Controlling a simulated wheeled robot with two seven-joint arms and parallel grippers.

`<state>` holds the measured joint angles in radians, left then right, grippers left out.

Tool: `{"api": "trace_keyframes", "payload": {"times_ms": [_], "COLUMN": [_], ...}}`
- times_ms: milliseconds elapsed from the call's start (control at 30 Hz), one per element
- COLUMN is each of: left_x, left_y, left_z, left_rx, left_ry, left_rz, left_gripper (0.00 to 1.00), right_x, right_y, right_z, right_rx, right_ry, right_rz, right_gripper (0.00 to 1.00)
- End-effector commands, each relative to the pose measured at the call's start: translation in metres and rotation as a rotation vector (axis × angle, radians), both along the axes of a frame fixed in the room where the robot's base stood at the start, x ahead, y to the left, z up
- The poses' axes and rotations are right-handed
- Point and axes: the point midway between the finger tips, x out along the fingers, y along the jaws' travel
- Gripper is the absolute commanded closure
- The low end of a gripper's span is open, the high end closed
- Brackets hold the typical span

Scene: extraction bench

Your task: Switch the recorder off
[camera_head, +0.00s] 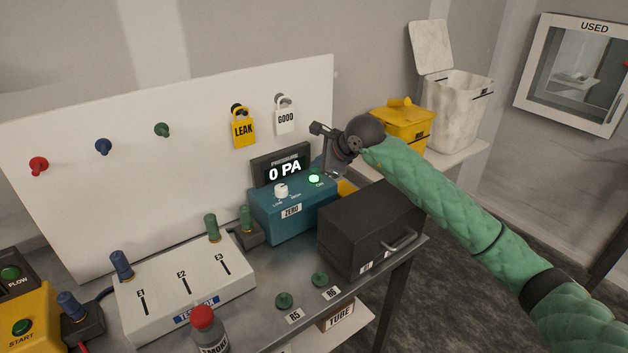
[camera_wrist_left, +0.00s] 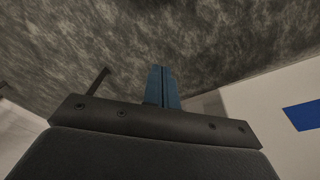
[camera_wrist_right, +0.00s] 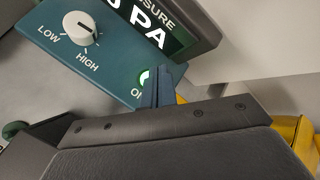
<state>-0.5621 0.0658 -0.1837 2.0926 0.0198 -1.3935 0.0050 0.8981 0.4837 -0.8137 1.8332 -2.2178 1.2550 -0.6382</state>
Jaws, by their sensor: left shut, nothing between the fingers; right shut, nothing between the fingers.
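A teal box (camera_head: 291,211) with a dark display reading "0 PA" (camera_head: 285,169) stands on the bench; I take it for the recorder. A green button (camera_head: 314,179) glows on its top, right of a white LOW/HIGH knob (camera_head: 281,191). My right gripper (camera_head: 329,172) is shut and empty, pointing down just right of the button. In the right wrist view its fingertips (camera_wrist_right: 163,74) overlap the edge of the lit button (camera_wrist_right: 146,79) and its partly hidden label. I cannot tell whether they touch. My left gripper (camera_wrist_left: 162,84) is shut and empty over the floor, outside the head view.
A black case (camera_head: 355,238) with a handle stands right of the teal box. A white panel (camera_head: 190,170) with pegs and tags stands behind. A white test box (camera_head: 185,290) and a red-capped bottle (camera_head: 208,330) are at the front left. A yellow bin (camera_head: 400,128) stands behind my right arm.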

Motion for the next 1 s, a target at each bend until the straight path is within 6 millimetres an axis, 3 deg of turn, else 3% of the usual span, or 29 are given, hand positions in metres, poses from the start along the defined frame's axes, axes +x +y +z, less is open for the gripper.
{"api": "trace_keyframes", "payload": {"times_ms": [300, 1000], "left_x": [0.000, -0.001], "left_y": [-0.001, 0.000], "left_z": [0.017, 0.017], "left_rx": [-0.003, -0.002], "left_ry": [-0.002, 0.000], "left_rz": [0.000, 0.000], "left_gripper": [1.00, 1.00], "right_x": [0.000, 0.000], "right_y": [0.000, 0.000], "right_z": [-0.005, -0.005], "right_rx": [0.000, 0.000], "right_ry": [0.000, 0.000], "right_rz": [0.000, 0.000], "right_gripper": [1.00, 1.00]}}
